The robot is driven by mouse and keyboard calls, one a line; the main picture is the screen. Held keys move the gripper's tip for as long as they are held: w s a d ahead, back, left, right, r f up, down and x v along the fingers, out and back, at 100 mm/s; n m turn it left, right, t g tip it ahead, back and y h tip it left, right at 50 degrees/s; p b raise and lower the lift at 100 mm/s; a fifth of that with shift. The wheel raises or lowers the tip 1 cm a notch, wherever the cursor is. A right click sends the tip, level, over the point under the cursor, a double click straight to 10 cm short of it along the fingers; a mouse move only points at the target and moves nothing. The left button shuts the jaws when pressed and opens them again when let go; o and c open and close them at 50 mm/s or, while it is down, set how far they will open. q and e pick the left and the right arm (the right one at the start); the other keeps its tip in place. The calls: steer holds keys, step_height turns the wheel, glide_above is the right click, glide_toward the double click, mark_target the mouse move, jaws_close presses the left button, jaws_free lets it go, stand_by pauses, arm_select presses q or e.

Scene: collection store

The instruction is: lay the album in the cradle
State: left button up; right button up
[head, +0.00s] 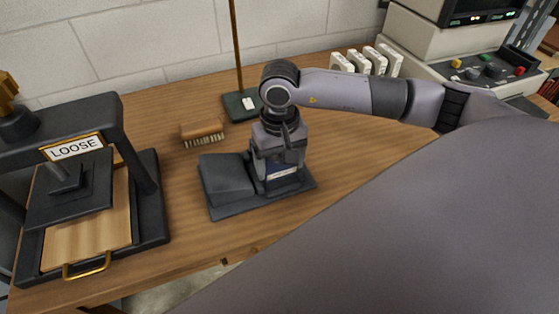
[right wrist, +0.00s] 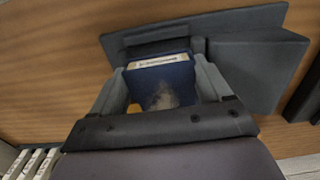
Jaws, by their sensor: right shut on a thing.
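The album is a small dark blue book with a pale label strip, seen in the right wrist view (right wrist: 158,88) and partly in the head view (head: 284,181). My right gripper (head: 281,172) is shut on it, pointing down, with a finger on each side in the right wrist view (right wrist: 160,75). The cradle (head: 228,178) is a dark grey base with a raised sloping pad on its left; it also shows in the right wrist view (right wrist: 255,65). The album is over the cradle's right part. I cannot tell whether it touches. My left gripper is out of view.
A black press (head: 150,205) with a sign reading LOOSE stands at the left. A brush (head: 202,131) and a green-based stand (head: 240,104) are behind the cradle. White upright blocks (head: 375,60) and a control console (head: 480,68) are at the back right.

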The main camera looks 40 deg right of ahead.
steer(key=shift+f, duration=0.15)
steer(key=shift+f+b, duration=0.65)
steer(key=shift+b, duration=0.2)
steer(key=shift+r, duration=0.1)
steer(key=o, duration=1.8)
steer(key=shift+r+p, duration=0.8)
steer(key=shift+p, duration=0.3)
steer(key=shift+r+b, duration=0.6)
steer(key=shift+r, duration=5.2)
